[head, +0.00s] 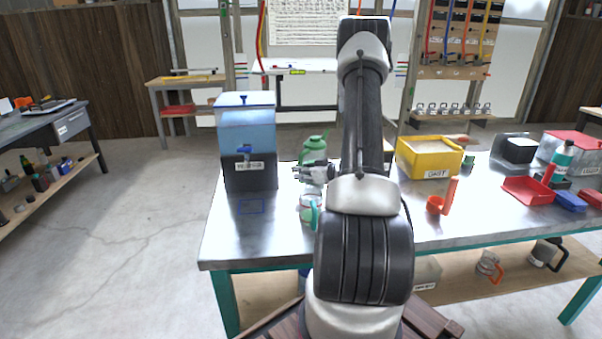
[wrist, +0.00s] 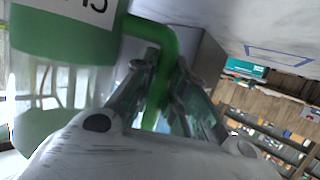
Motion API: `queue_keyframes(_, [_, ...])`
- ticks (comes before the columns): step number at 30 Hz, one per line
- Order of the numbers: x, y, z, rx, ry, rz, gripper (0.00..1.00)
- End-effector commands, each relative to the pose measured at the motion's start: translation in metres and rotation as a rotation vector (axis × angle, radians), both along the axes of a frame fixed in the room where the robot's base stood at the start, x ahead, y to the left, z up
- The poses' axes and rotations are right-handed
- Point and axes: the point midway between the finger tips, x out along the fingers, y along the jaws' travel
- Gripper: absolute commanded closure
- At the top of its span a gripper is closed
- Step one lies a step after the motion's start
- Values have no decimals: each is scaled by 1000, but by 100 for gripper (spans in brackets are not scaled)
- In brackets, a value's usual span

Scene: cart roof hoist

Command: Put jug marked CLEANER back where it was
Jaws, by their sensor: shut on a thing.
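The green jug (head: 314,143) stands out just behind my gripper (head: 306,172) in the head view, left of my arm. In the wrist view the jug (wrist: 65,35) fills the upper left, upside down in the picture, with a white label cut off to its first letters, which look like CL. My gripper (wrist: 168,75) is shut on its green handle (wrist: 162,85). The jug's base is hidden, so I cannot tell whether it touches the table. An empty blue outline (head: 251,206) is on the table front left; it also shows in the wrist view (wrist: 278,55).
A blue dispenser (head: 248,130) on a dark base stands at the table's left end, close to my gripper. A second container with a teal handle (head: 310,212) stands in front of my gripper. A yellow bin (head: 428,160) and red trays (head: 528,191) are to the right.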

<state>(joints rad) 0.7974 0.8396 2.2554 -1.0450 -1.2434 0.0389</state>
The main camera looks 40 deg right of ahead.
Motion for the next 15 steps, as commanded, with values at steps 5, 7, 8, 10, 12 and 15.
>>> queue_keyframes(5, [0,0,-2,-1,-1,0,100])
queue_keyframes(7, [0,0,-3,0,0,1,76])
queue_keyframes(8, [0,0,-2,0,0,1,71])
queue_keyframes(10, [0,0,-2,0,0,1,64])
queue_keyframes(12, [0,0,-2,0,0,1,64])
queue_keyframes(15, [0,0,-2,0,0,1,64])
